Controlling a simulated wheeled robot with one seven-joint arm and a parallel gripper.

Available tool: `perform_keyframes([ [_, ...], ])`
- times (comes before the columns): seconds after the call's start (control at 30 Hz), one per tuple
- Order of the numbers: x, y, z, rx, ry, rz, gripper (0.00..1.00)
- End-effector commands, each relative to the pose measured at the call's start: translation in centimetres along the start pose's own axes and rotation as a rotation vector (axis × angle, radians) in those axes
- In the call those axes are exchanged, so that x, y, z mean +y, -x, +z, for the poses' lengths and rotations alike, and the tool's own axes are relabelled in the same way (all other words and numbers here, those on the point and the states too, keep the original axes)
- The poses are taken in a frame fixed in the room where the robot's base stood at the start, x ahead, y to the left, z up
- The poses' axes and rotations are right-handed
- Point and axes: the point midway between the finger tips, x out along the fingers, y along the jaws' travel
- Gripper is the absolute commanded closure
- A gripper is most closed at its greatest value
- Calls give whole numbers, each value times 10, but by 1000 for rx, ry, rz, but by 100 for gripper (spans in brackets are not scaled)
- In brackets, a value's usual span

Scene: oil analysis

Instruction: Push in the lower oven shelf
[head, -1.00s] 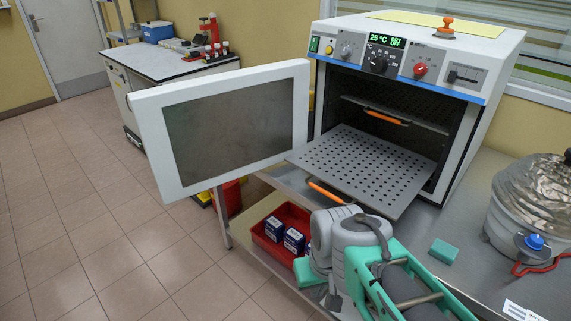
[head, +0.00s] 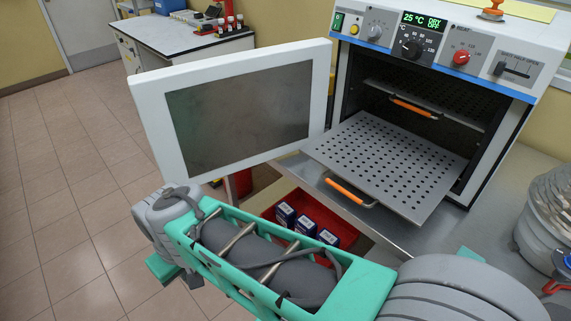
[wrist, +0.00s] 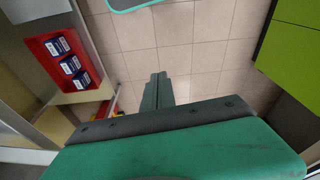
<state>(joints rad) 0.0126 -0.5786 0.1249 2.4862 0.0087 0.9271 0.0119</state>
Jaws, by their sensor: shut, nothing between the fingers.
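The lower oven shelf (head: 385,160) is a grey perforated plate. It sticks well out of the oven's open front, with its orange handle (head: 350,193) at the outer edge. The oven (head: 440,45) is white with a blue strip, and its door (head: 240,108) stands swung open to the left. The upper shelf (head: 425,98) sits inside, with an orange handle. My gripper (wrist: 157,92) is shut and empty in the wrist view, over the floor beside the bench, apart from the shelf. My green and grey arm crosses the front of the head view; the fingers are not clear there.
A red bin (head: 345,232) with blue-white boxes (head: 306,225) sits below the bench; it also shows in the wrist view (wrist: 88,88). A foil-covered vessel (head: 548,225) stands right of the oven. Tiled floor (head: 60,215) is clear at left.

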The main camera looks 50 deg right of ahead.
Motion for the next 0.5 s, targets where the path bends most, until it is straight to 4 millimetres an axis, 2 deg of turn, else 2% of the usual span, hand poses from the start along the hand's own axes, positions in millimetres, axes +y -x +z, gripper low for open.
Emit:
perform_keyframes([
  [0.07, 35, 12, -20, 11, -211, 67, 100],
  [0.17, 119, 41, -49, 56, -734, 230, 100],
  [0.2, 160, 57, -54, 89, -1000, 313, 100],
  [0.23, 191, 69, -54, 121, -1210, 379, 100],
  [0.3, 255, 99, -42, 220, -1691, 532, 100],
  [0.4, 314, 135, -8, 396, -2278, 734, 100],
  [0.5, 339, 158, 22, 567, -2666, 883, 100],
])
